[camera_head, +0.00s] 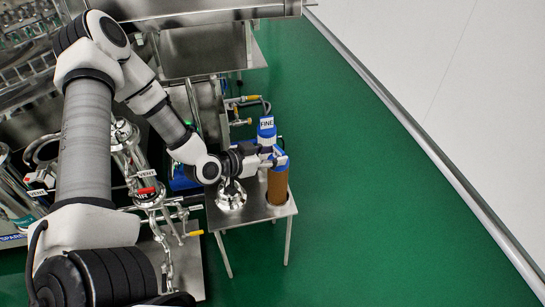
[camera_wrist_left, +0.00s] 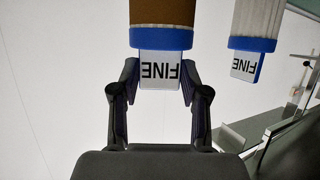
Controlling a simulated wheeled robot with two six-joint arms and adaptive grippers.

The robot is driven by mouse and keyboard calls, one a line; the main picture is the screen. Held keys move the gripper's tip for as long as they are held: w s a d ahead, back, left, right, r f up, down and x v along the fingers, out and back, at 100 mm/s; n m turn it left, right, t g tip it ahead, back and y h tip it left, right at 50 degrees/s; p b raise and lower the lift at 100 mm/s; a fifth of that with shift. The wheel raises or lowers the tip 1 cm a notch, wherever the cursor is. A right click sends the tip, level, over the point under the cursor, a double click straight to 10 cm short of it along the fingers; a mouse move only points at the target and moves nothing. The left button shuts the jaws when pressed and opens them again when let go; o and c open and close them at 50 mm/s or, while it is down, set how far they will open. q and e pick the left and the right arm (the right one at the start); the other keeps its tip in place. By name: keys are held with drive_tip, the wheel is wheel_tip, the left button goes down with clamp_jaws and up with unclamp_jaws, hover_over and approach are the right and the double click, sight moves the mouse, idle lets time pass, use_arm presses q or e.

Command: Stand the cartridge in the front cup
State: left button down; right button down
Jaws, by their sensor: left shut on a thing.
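A brown cartridge (camera_head: 278,187) with a blue collar is upright over the front right of a small steel table (camera_head: 228,219). My left gripper (camera_head: 277,160) is shut on its top. In the left wrist view, the brown cartridge (camera_wrist_left: 160,12) has a white tab marked FINE between the fingers (camera_wrist_left: 160,85). The front cup is not clearly visible; the cartridge's lower end hides that spot, and I cannot tell whether it is seated. A white pleated cartridge (camera_wrist_left: 257,18) stands apart, behind it; its blue and white FINE top (camera_head: 267,128) shows in the head view. My right gripper is not in view.
A shiny metal fitting (camera_head: 231,196) stands on the table left of the brown cartridge. Steel pipes and valves (camera_head: 148,195) crowd the left, with a steel tank (camera_head: 208,105) behind. The green floor (camera_head: 370,220) to the right is clear up to the white wall (camera_head: 460,80).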

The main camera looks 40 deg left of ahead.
use_arm(q)
drive_tip(key=c, duration=0.6)
unclamp_jaws()
